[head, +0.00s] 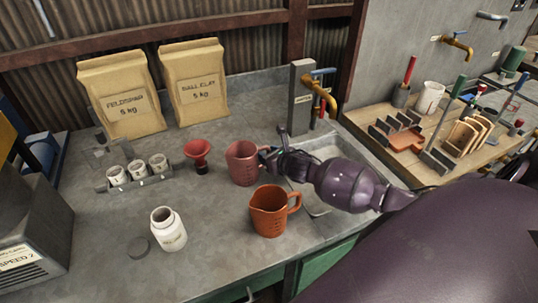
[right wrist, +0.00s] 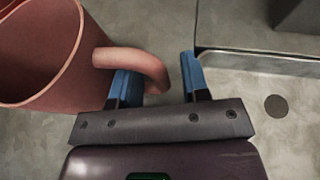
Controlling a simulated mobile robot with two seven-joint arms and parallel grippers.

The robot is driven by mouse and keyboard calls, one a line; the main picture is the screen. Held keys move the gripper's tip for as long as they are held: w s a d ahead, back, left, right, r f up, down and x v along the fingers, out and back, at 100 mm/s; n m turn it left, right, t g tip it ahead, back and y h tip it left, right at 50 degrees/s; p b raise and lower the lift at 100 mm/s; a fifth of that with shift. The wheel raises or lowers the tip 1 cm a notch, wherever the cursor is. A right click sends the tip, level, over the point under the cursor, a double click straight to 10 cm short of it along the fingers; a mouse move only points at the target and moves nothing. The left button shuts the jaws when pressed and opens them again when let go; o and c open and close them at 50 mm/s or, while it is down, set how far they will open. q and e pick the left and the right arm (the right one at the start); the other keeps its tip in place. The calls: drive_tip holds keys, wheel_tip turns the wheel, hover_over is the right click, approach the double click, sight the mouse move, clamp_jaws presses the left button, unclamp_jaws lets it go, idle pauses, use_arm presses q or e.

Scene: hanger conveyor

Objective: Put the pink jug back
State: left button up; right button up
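The pink jug (head: 242,164) stands upright on the grey worktop, left of the sink, with its handle toward my right gripper (head: 268,158). In the right wrist view the pink jug (right wrist: 40,50) fills the upper left. Its handle (right wrist: 130,58) passes over the left blue finger, and its outer curve lies between the two fingers. The right gripper (right wrist: 160,75) is open, with a clear gap between the handle and the right finger. My left gripper is in neither view.
An orange jug (head: 268,213) stands close in front of the pink jug. A red funnel (head: 199,152) is to its left, and the sink (head: 325,150) with a tap is to its right. A white jar (head: 168,230) and several small cups stand further left.

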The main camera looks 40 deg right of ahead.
drive_tip(key=shift+r, duration=0.15)
drive_tip(key=v, duration=1.2)
idle(0.5)
